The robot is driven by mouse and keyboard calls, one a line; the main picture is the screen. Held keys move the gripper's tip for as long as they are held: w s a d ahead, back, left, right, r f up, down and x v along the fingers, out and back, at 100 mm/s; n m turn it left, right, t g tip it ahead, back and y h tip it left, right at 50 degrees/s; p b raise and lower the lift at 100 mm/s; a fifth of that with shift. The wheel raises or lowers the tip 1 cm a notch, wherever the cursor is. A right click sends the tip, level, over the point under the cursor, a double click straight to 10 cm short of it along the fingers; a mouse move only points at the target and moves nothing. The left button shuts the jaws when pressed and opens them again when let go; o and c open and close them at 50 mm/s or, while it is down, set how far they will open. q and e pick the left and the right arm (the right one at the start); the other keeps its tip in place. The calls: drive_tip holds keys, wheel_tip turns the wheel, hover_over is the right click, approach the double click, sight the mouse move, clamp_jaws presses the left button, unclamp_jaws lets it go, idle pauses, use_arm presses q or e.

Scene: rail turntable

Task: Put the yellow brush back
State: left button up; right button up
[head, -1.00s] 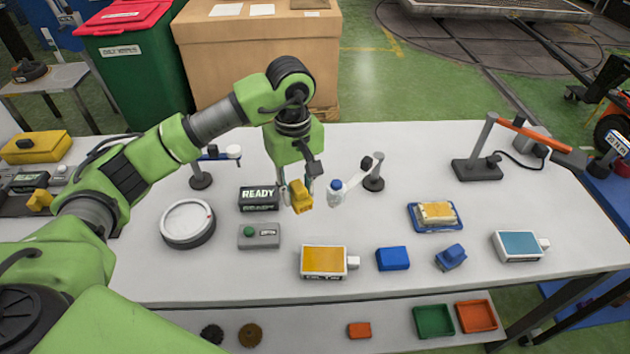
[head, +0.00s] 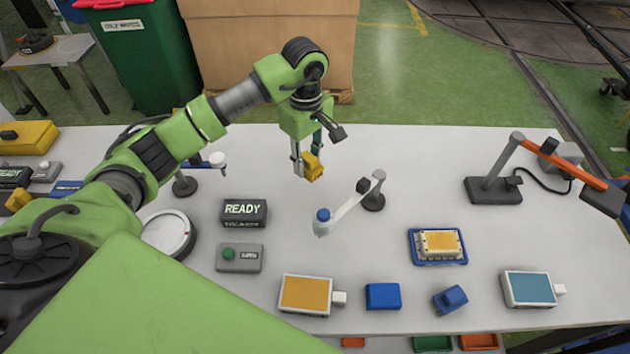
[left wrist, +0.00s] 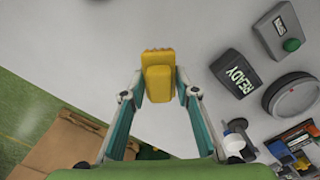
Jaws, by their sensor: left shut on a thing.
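The yellow brush (head: 312,168) is held in my left gripper (head: 307,167), above the back middle of the white workbench (head: 430,190). In the left wrist view the brush (left wrist: 158,75) sits between the two fingertips, its rounded block toward me and a paler bristle edge at its far end. The gripper is shut on it. Its exact height above the bench is hard to tell. A blue brush (head: 450,299) stands at the front right, beside a plain blue block (head: 383,296). My right gripper is not in view.
A READY sign (head: 244,212), green-button box (head: 239,257), white-armed stand (head: 372,200) and orange-armed stand (head: 494,189) stand about. The back middle is clear.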

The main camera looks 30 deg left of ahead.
sight(307, 196)
use_arm(q)
drive_tip(key=f, duration=0.1)
drive_tip(key=f+p, duration=0.1)
drive_tip(key=f, duration=0.1)
drive_tip(key=shift+s, duration=0.4)
drive_tip(key=shift+s+f+p, duration=0.3)
drive_tip(key=shift+f+p, duration=0.05)
drive_tip(key=shift+f, duration=0.75)
drive_tip(key=f, duration=0.1)
drive_tip(key=f+p, duration=0.1)
drive_tip(key=f, duration=0.1)
drive_tip(key=shift+w+f, duration=0.2)
drive_tip(key=shift+w, duration=0.05)
drive_tip(key=shift+f, duration=0.25)
drive_tip(key=o, duration=1)
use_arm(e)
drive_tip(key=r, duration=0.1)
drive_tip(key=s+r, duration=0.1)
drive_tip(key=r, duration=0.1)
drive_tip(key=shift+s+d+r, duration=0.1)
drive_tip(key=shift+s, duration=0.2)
use_arm(q)
drive_tip(key=shift+r, duration=0.15)
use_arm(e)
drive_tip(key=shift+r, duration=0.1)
